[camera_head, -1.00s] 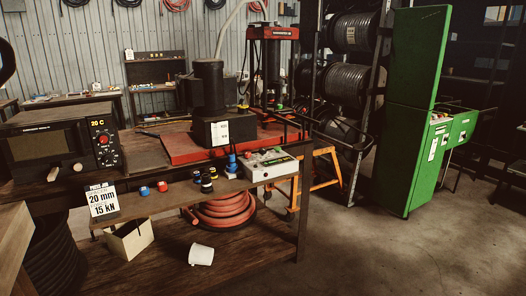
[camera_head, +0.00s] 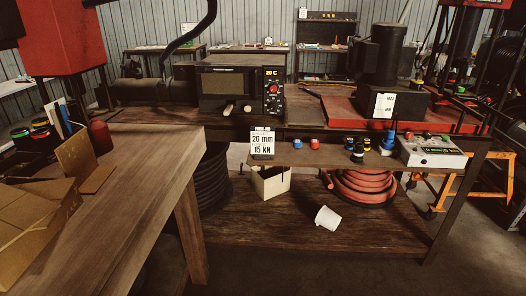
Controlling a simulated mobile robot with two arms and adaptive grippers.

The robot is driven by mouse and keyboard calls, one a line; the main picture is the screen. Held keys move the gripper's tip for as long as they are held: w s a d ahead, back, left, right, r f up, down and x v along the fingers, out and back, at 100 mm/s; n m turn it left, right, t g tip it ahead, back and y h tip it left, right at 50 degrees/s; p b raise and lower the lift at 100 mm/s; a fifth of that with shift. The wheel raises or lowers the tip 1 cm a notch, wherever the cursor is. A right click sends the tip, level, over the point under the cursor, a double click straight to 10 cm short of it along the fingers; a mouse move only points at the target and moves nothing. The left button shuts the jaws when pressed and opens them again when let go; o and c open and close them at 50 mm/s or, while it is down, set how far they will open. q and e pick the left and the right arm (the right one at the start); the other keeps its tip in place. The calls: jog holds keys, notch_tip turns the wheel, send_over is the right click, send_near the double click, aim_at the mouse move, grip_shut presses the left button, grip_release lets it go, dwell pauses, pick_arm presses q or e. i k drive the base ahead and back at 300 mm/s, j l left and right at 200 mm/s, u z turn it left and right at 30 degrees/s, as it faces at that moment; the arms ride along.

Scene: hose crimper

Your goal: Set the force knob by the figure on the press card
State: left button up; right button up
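The white press card (camera_head: 262,145) stands upright on the front edge of the workbench and reads "20 mm" and "15 kN". A pale control box (camera_head: 432,151) with small knobs or buttons sits on the bench at the right; its markings are too small to read. A dark oven-like unit (camera_head: 238,90) with a "20 C" display has a red knob (camera_head: 272,88) on its right panel. I cannot tell which knob is the force knob. Neither of my grippers shows.
Red and blue caps (camera_head: 314,144) and several small dark and blue fittings (camera_head: 358,150) lie along the bench edge. A wooden table (camera_head: 150,190) with a cardboard box (camera_head: 35,225) fills the left. A white cup (camera_head: 328,218) lies tipped on the lower shelf beside a red hose coil (camera_head: 360,187).

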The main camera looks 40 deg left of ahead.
aim_at(426, 136)
jog(key=z, duration=0.25)
jog(key=i+j+z, duration=0.15)
jog(key=j+z, duration=0.15)
jog(key=i+j+z, duration=0.25)
jog(key=j+z, duration=0.3)
